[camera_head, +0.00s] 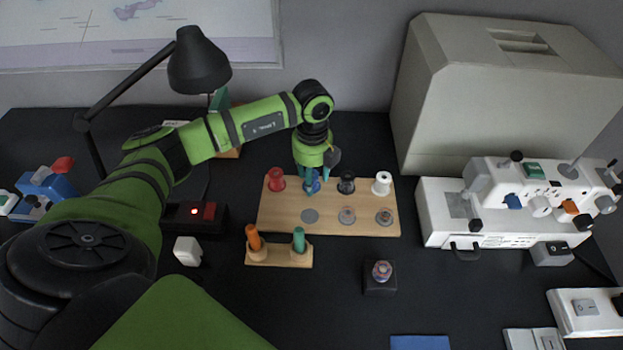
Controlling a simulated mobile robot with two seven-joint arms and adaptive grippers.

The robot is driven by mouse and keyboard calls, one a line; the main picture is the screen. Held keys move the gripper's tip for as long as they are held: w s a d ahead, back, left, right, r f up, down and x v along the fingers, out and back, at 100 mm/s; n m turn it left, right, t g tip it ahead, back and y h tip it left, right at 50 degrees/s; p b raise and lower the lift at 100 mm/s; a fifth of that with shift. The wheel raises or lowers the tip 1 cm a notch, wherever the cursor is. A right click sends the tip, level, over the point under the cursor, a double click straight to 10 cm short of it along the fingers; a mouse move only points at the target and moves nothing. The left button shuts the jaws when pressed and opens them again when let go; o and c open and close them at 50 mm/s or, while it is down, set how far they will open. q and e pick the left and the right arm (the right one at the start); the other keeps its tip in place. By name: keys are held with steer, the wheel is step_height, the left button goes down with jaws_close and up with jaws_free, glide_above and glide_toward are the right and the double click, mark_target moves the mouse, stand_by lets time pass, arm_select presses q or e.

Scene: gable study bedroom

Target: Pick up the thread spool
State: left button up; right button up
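A light wooden board (280,217) holds a row of thread spools: red (275,178), blue (313,186), black (346,183) and white (382,184). My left gripper (312,184) points down over the blue spool, with its teal fingers at the spool's sides. The gripper partly hides the blue spool, and I cannot tell whether the fingers touch it or are closed on it. Several round grey spots (347,215) along the board's front row hold no spool. My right gripper is out of view.
A small wooden stand (280,257) with an orange and a green handle is in front of the board. A black block (379,286) with a small knob stands to its right. A white sewing machine (480,225) and its large case (500,90) fill the right. A black lamp (198,62) stands behind my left arm.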

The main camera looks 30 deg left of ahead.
arm_select(q)
steer(key=c, duration=0.6)
steer(key=shift+r, duration=0.6)
step_height(320, 180, up, 2)
steer(key=shift+r+b, duration=0.25)
steer(key=shift+b, duration=0.2)
steer(key=d+r+b, duration=0.1)
steer(key=d+r, duration=0.6)
steer(key=d, duration=0.4)
steer(key=shift+s+d+r+b, duration=0.2)
steer(key=shift+s+d+b, duration=0.1)
steer(key=shift+s+d, duration=0.05)
